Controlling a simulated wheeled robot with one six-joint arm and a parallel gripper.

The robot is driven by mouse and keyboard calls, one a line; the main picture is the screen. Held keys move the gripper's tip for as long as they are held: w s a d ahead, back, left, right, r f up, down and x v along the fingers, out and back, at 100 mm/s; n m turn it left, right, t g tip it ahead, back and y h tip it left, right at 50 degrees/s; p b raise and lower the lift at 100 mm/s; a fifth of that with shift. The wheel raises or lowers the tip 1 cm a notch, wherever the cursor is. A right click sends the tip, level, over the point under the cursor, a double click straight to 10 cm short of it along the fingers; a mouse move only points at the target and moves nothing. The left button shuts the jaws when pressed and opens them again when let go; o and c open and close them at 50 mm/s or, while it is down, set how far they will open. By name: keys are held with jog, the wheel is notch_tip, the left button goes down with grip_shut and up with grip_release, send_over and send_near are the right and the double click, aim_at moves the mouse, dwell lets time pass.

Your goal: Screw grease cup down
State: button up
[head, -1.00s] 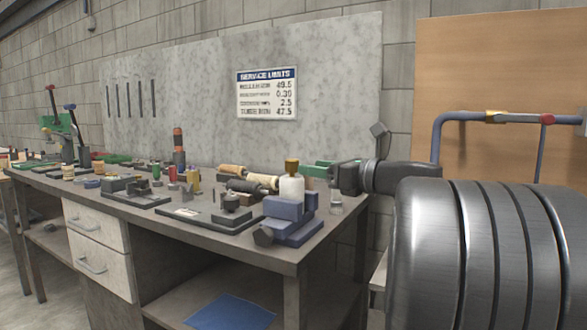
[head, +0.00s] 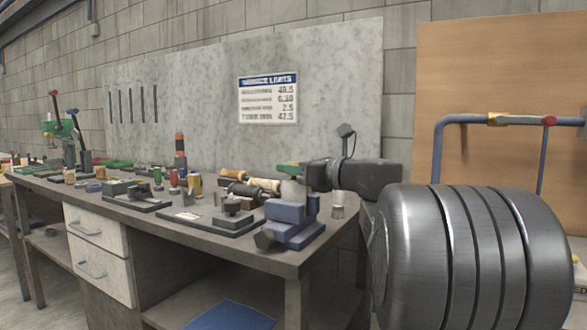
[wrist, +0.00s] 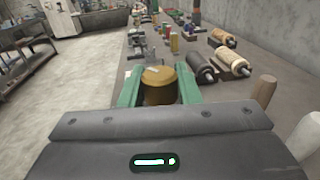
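The grey workbench (head: 262,254) holds several small tools and fixtures left of the vise. A marbled board (head: 200,90) stands behind.

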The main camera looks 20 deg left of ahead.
jog(key=shift+c, duration=1.1)
jog(key=shift+f+t+b, duration=0.1)
jog(key=shift+t+b, duration=0.2)
jog(key=shift+m+t, duration=0.5)
jog(key=m+t+h+b, duration=0.1)
jog(key=m+t+h, duration=0.1)
jog(key=t, duration=0.1)
jog(key=m+t+h+b, duration=0.2)
jog(key=m+t, duration=0.1)
jog(key=t, duration=0.1)
jog(key=shift+s+a+h, duration=0.1)
jog(key=shift+h, duration=0.2)
jog(key=shift+m+t+h+p, duration=0.35)
jog(key=shift+m+t+h, duration=1.75)
jog(key=shift+h, duration=0.7)
jog(key=shift+m, duration=0.3)
jog(key=shift+m+t+h+p, duration=0.4)
jog(key=shift+m+h+p, duration=0.6)
jog(key=shift+h, duration=0.8)
jog(key=shift+m+h+p, duration=0.3)
jog(key=shift+m+h, duration=0.1)
jog(key=shift+h, duration=0.1)
